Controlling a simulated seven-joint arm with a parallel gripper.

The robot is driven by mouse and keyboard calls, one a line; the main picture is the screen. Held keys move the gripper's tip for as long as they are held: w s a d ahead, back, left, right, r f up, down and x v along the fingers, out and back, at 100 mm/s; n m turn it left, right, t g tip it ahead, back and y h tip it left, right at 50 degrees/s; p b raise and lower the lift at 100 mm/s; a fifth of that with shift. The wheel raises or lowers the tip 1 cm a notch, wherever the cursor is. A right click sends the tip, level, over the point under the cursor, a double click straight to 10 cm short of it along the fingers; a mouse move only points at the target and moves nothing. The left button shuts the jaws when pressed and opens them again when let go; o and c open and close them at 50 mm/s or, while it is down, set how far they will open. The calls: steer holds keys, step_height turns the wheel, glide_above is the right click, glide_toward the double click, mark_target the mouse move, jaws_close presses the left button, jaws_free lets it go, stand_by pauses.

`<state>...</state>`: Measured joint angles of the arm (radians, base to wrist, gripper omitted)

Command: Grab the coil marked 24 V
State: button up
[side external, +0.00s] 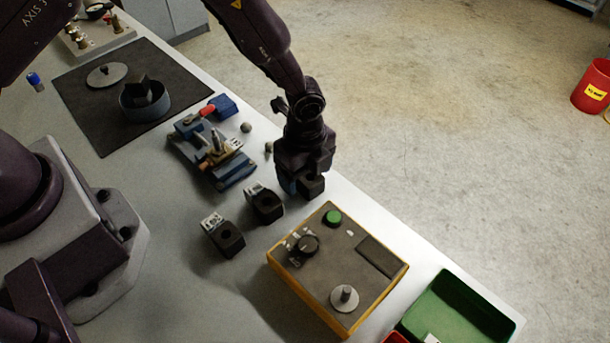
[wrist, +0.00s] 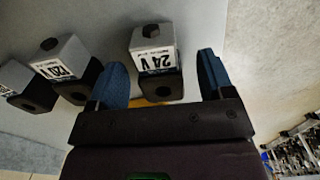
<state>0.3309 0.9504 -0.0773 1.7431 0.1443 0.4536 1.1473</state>
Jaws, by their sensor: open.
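The coil marked 24 V (wrist: 152,40) is a grey and black block. Its white label shows upside down in the wrist view. In the side view its dark end (side external: 313,184) shows at my gripper, with the rest mostly hidden. My gripper (wrist: 161,68) is open, with one blue finger on each side of this coil. Gaps show between the coil and both fingers. In the side view my gripper (side external: 299,186) points down at the bench, at the right end of the coil row.
A second coil (side external: 265,203) and a third coil (side external: 224,238) stand to the left. The second coil (wrist: 62,60) is close to my left finger in the wrist view. A yellow-edged control box (side external: 380,258), a blue valve assembly (side external: 235,172) and a green bin (side external: 448,305) are nearby.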

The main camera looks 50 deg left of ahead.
steer(key=c, duration=1.1)
steer(key=shift+r, duration=0.2)
